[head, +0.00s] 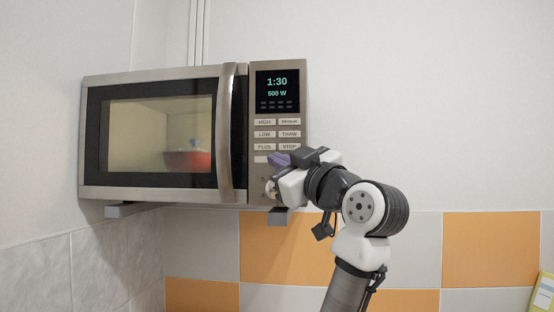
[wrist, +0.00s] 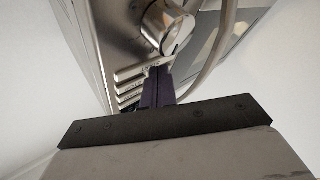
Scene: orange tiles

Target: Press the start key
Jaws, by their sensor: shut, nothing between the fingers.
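The microwave (head: 160,130) has its door shut and its display (head: 277,90) reads 1:30 and 500 W. Its key panel shows rows labelled HIGH, LOW, THAW, PLUS and STOP. Below PLUS a pale key (head: 261,160) shows in part, its label not readable; no START label can be read. My gripper (head: 278,159) is shut and empty, its purple fingers at this bottom key row, covering part of it. In the wrist view the fingertips (wrist: 158,72) are close to the keys (wrist: 130,76), below the round knob (wrist: 167,27); contact cannot be told.
A red pot (head: 188,158) is behind the door window. The door handle (head: 226,130) stands out left of the panel. The microwave rests on wall brackets (head: 124,210). Orange and white tiles (head: 285,245) cover the wall below. A yellow object (head: 543,295) is at the lower right.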

